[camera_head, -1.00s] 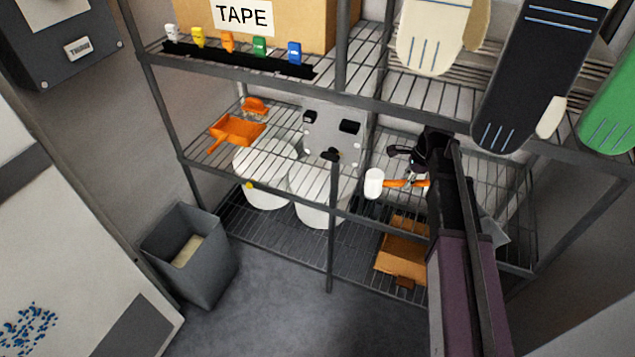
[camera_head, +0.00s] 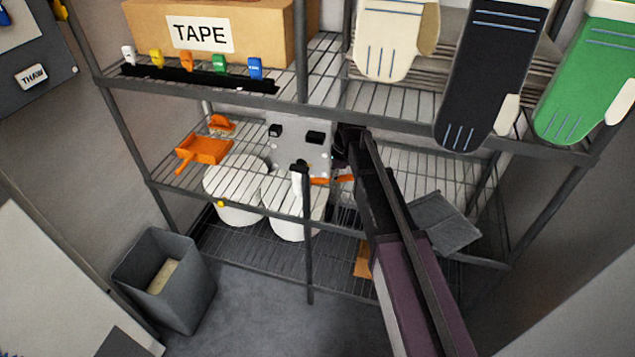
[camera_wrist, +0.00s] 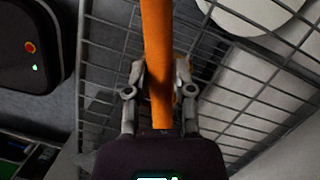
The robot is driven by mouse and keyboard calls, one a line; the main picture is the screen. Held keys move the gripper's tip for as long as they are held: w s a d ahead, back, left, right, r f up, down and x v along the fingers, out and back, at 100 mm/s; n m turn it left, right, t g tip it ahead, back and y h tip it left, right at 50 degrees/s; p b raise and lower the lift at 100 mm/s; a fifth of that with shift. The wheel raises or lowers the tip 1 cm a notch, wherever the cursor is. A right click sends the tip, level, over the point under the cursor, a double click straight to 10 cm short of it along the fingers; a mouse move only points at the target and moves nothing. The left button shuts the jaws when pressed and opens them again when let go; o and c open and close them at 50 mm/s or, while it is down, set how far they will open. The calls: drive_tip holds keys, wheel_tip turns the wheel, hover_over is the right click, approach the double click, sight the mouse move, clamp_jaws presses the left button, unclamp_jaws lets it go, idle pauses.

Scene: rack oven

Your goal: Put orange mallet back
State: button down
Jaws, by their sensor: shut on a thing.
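The orange mallet shows its orange handle (camera_wrist: 158,50) in the wrist view, running up between my fingers. My gripper (camera_wrist: 159,98) is shut on that handle. In the head view a short stretch of the handle (camera_head: 322,181) shows on the middle shelf level. My arm hides most of my gripper there. The mallet is close in front of a pale board (camera_head: 309,158) with black holders. I cannot tell whether it touches the board or shelf.
An orange scoop (camera_head: 205,149) lies left on the middle shelf of the wire rack (camera_head: 430,105). White buckets (camera_head: 237,190) stand below. A grey pan (camera_head: 445,222) lies right of my arm. Oven mitts (camera_head: 500,65) hang above. A grey bin (camera_head: 188,290) stands on the floor.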

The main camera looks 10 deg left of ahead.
drive_tip(key=shift+w+a, duration=0.1)
drive_tip(key=shift+a, duration=1.4)
drive_tip(key=shift+a, duration=0.5)
drive_tip(key=shift+a+f, duration=0.2)
wheel_tip(320, 180, down, 3)
drive_tip(key=b, duration=0.3)
drive_tip(key=shift+b, duration=0.3)
drive_tip(key=shift+c, duration=2.4)
unclamp_jaws()
